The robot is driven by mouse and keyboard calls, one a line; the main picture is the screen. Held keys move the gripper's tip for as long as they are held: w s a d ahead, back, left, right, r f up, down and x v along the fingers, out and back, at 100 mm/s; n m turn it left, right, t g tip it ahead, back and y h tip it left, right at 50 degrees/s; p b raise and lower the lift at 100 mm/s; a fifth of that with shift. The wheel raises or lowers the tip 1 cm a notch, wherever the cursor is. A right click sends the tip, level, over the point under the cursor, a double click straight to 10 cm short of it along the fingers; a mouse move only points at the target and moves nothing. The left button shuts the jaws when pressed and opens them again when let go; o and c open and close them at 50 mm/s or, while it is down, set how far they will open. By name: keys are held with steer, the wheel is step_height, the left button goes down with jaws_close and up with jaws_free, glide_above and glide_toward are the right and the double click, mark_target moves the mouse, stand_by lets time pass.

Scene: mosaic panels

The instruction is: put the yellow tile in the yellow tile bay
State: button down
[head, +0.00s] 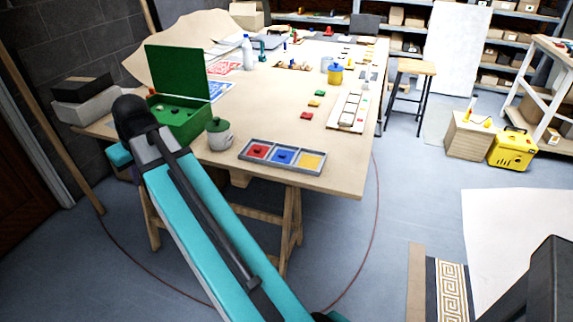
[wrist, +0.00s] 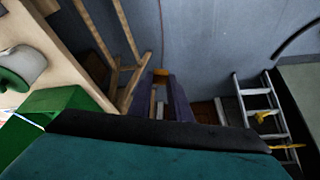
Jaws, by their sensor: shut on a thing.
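I cannot make out the gripper in the head view, where my arm reaches to the table's front left corner. A grey tray (head: 240,154) lies at the table's front edge with red, blue and yellow bays in a row. The yellow tile bay (head: 311,161) is the rightmost.
A green open-lidded box (head: 190,122) and a lidded pot (head: 220,136) stand left of the tray. The tabletop (head: 260,115) between is clear. A ladder (wrist: 258,100) shows at right in the wrist view.

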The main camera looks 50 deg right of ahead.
steer(key=s+d+f+b, duration=0.1)
steer(key=s+d+b, duration=0.1)
steer(key=s+d, duration=0.55)
steer(key=s+d+f+b, duration=0.1)
steer(key=s+d, duration=0.3)
steer(key=d, duration=0.7)
steer(key=s+d+f+b, duration=0.1)
steer(key=s+d+b, duration=0.1)
steer(key=s+d, duration=0.4)
steer(key=s+d+f+b, duration=0.1)
steer(key=s+d, duration=0.5)
steer(key=s, duration=0.6)
steer(key=shift+s+d+f+m+b, duration=0.15)
steer(key=shift+d+m+b, duration=0.2)
steer(key=shift+m+b, duration=0.05)
steer(key=shift+d+p, duration=0.15)
steer(key=shift+p, duration=0.4)
steer(key=p, duration=0.2)
steer(key=d+p, duration=0.1)
steer(key=p, duration=0.1)
steer(key=shift+w+d, duration=0.25)
steer(key=p, duration=0.2)
steer(key=shift+w+d+p, duration=0.1)
steer(key=shift+d+p, duration=0.3)
